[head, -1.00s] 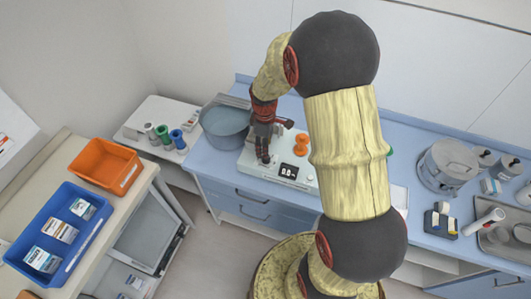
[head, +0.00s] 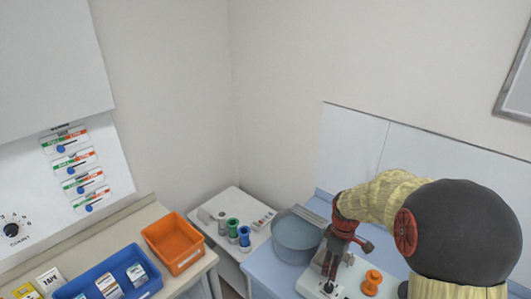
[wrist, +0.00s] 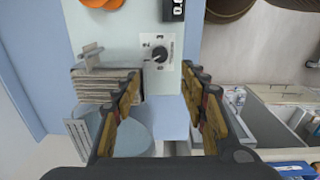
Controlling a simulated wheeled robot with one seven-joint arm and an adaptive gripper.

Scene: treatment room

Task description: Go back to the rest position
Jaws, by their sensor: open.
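My gripper (head: 331,268) is at the lower right of the head view, over the white device (head: 311,285) on the blue counter. In the wrist view my gripper (wrist: 163,82) shows two fingers spread apart with nothing between them. Below it the device's panel with a black dial (wrist: 159,53) is visible, and a grey-blue basin (wrist: 128,138) shows partly behind the left finger. In the head view the basin (head: 296,238) stands just left of my gripper.
An orange knob-like piece (head: 372,282) is on the device. An orange bin (head: 173,243) and a blue tray (head: 152,288) with boxes are on the left counter. Green and blue spools (head: 244,236) stand on a white stand. A wall panel with a dial (head: 12,229) is at left.

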